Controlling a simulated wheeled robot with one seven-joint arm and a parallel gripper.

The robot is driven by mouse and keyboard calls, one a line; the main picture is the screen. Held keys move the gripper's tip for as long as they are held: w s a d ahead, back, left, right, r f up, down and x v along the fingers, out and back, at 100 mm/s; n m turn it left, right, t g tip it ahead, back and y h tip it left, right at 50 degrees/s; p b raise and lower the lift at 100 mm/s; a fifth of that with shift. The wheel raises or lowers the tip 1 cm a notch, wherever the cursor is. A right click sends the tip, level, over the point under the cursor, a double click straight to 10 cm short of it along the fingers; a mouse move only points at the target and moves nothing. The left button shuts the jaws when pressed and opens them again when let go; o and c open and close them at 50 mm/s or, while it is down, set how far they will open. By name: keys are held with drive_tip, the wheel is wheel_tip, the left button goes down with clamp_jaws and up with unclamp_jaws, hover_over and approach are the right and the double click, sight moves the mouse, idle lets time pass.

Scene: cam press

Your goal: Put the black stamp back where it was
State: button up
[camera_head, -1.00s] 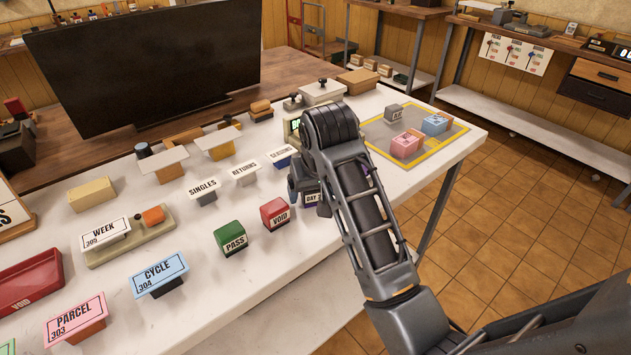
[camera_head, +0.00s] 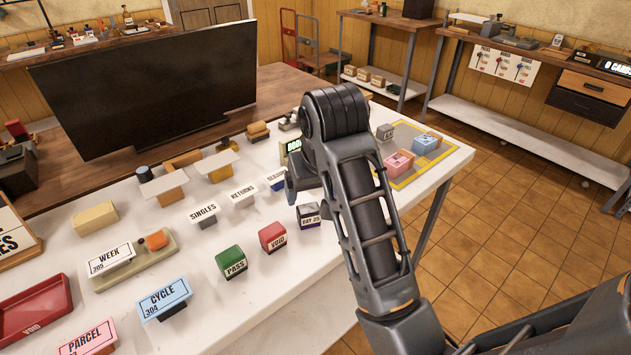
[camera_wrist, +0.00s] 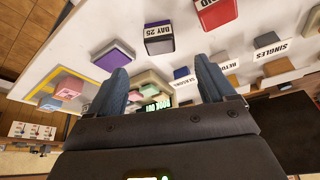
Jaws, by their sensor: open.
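A black stamp (camera_head: 308,215) with a white "DAY 25" label stands on the white table near its front edge. It also shows in the wrist view (camera_wrist: 159,40), beyond the fingertips and apart from them. My gripper (camera_wrist: 160,68) is open, with nothing between its fingers. In the head view the arm hides most of the gripper.
A red VOID stamp (camera_head: 272,237) and green PASS stamp (camera_head: 231,263) stand left of the black stamp. A lit "BOOK OUT" display (camera_wrist: 158,102) shows between my fingers. A yellow-edged mat with pink (camera_head: 399,163) and blue (camera_head: 426,143) blocks lies right. Bare table lies around the stamps.

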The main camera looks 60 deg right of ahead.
drive_tip(key=shift+s+a+r+p, duration=0.15)
drive_tip(key=shift+s+r+p, duration=0.05)
drive_tip(key=shift+r+p, duration=0.15)
drive_tip(key=s+d+f+n+t+h, duration=0.3)
drive_tip(key=f+n, duration=0.1)
drive_tip(key=s+a+f+n+t+y, duration=0.1)
drive_tip(key=s+a+f+n+t, duration=0.25)
drive_tip(key=s+a, duration=0.2)
drive_tip(key=s+a+r+t+y, duration=0.2)
drive_tip(key=s+a+r, duration=0.2)
drive_tip(key=s+a, duration=0.3)
drive_tip(key=s+a+r+t+y, duration=0.2)
drive_tip(key=s+a+r, duration=0.1)
drive_tip(key=s+a, duration=0.5)
drive_tip(key=s, duration=0.3)
drive_tip(key=shift+a+r+t+y, duration=0.2)
drive_tip(key=shift+r+t+y, duration=0.15)
drive_tip(key=shift+y, duration=0.05)
drive_tip(key=shift+s+d, duration=0.1)
